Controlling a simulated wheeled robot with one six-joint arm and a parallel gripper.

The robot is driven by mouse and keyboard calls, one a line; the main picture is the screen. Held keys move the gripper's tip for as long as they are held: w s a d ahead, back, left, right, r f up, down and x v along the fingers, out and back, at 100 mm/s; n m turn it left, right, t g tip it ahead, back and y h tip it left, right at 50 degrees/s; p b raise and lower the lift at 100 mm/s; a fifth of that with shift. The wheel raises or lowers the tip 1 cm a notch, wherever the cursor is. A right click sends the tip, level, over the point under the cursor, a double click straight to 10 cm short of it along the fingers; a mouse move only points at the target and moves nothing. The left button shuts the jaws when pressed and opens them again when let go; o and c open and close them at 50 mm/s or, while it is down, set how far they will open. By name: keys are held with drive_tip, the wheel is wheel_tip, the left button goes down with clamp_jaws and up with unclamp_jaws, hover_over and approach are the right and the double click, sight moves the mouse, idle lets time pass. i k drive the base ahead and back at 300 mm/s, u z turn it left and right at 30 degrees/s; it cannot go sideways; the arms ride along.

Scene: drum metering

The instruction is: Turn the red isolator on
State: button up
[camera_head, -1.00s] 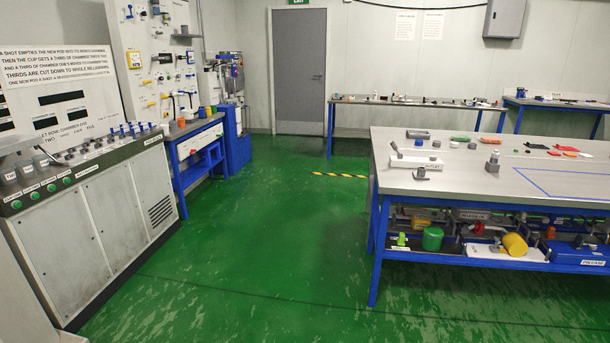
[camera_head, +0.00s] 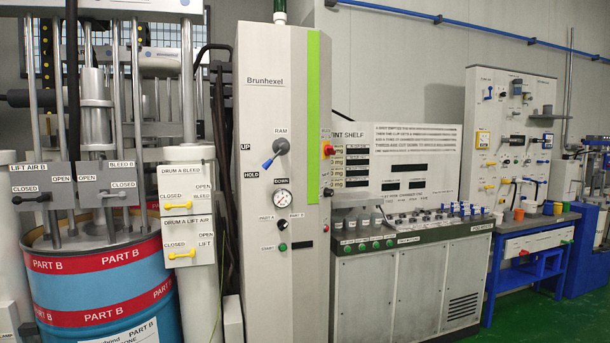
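A small red switch on a yellow plate (camera_head: 326,149) sits on the right side face of the tall grey Brunhexel cabinet (camera_head: 255,130). It looks like the red isolator. It is seen at a slant and is too small to read its position. A small dark fitting (camera_head: 327,192) is lower on the same face. My gripper is not in view.
The cabinet front carries a blue RAM lever (camera_head: 280,147) and a gauge (camera_head: 282,197). Left of it stand valve levers and a blue and red PART B drum (camera_head: 100,285). A low console (camera_head: 405,280) adjoins on the right. Green floor (camera_head: 535,320) shows at lower right.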

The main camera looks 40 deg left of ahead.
sight(329, 150)
drive_tip(key=u, duration=0.8)
drive_tip(key=i, duration=0.85)
drive_tip(key=u, duration=1.05)
drive_tip(key=i, duration=0.85)
drive_tip(key=z, duration=0.5)
